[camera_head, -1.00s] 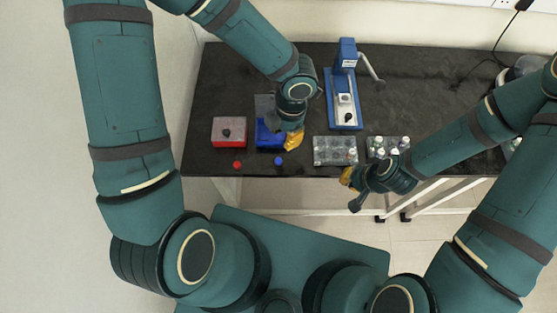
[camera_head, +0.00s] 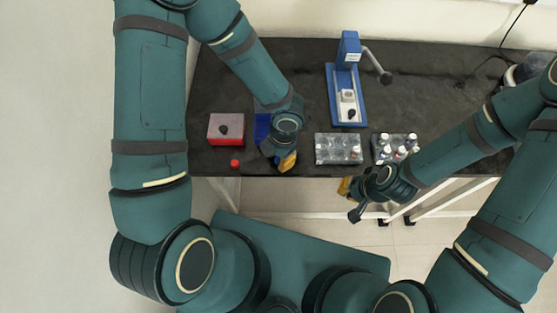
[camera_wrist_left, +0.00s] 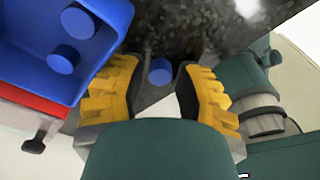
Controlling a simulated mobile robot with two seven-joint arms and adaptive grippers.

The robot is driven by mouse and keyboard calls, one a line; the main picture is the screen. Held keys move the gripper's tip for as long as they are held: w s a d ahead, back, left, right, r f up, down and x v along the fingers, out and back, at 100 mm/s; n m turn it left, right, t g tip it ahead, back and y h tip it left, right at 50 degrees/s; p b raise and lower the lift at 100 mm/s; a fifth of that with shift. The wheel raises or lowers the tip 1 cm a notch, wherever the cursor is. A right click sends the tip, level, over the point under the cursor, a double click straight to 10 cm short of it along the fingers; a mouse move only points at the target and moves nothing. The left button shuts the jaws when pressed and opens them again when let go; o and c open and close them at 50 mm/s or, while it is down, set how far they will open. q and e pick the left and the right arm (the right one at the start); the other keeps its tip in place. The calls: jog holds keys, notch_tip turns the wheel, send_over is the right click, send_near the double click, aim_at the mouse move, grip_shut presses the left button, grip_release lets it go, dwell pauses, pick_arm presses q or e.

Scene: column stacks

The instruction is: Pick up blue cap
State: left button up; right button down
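The blue cap (camera_wrist_left: 160,70) lies on the black tabletop, seen in the left wrist view. My left gripper (camera_wrist_left: 155,85) is open, with its yellow fingers on either side of the cap and clear space showing between them. In the head view my left gripper (camera_head: 284,161) is over the table's front edge area and hides the cap. My right gripper (camera_head: 345,187) hangs off the table's front edge, to the right; its finger opening is too small to judge.
A blue box (camera_head: 262,126) holds blue caps in the left wrist view, close to my left gripper. A red box (camera_head: 226,130) and a red cap (camera_head: 235,163) are to its left. A clear rack (camera_head: 338,149), a vial rack (camera_head: 396,148) and a blue press (camera_head: 348,90) are to the right.

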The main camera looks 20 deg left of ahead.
pick_arm(q)
jog(key=shift+f, duration=0.15)
jog(key=shift+c, duration=0.5)
jog(key=shift+c, duration=1.4)
